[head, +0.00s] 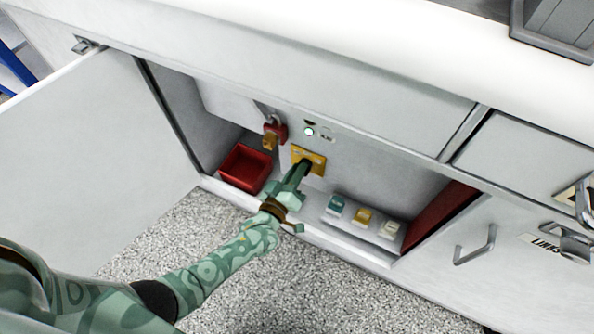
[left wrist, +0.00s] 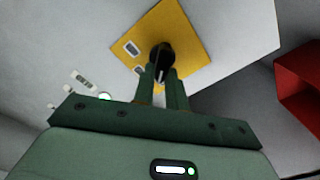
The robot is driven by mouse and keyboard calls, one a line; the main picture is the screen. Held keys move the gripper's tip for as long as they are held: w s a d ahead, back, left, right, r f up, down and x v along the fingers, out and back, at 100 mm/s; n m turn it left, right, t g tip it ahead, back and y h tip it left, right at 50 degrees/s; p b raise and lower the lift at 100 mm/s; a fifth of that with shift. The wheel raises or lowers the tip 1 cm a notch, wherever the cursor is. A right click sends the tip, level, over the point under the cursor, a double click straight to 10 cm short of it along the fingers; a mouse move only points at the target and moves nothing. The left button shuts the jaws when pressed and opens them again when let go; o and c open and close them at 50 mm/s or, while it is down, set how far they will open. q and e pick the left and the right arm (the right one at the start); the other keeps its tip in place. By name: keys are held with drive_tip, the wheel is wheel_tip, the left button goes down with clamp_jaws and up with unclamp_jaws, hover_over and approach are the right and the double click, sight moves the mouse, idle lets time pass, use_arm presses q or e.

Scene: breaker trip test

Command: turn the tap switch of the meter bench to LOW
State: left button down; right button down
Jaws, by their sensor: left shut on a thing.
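The tap switch is a black knob (left wrist: 161,54) on a yellow plate (left wrist: 188,45), set in the back wall of an open cabinet. The plate also shows in the head view (head: 317,160). My left gripper (head: 304,166) reaches into the cabinet and is shut on the knob. In the left wrist view its two fingers (left wrist: 162,80) stand on either side of the knob. A pale mark shows on the knob between the fingers. The labels on the plate are too small to read, and my fingers hide part of it. My right gripper is not in view.
A red bin (head: 246,168) sits at the cabinet's left. A red padlock (head: 274,132) hangs above it, and a green lamp (head: 309,131) glows above the plate. Green, yellow and white blocks (head: 363,216) line the front right. The open door (head: 100,160) stands left.

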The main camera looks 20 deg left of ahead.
use_arm(q)
drive_tip(key=shift+a+f+n, duration=0.1)
drive_tip(key=shift+f+n, duration=0.1)
drive_tip(key=shift+n, duration=0.9)
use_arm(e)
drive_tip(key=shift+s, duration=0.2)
use_arm(q)
drive_tip(key=shift+s, duration=0.1)
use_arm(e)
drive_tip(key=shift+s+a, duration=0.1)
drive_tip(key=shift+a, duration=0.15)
use_arm(q)
drive_tip(key=c, duration=1.4)
unclamp_jaws()
drive_tip(key=shift+c, duration=0.2)
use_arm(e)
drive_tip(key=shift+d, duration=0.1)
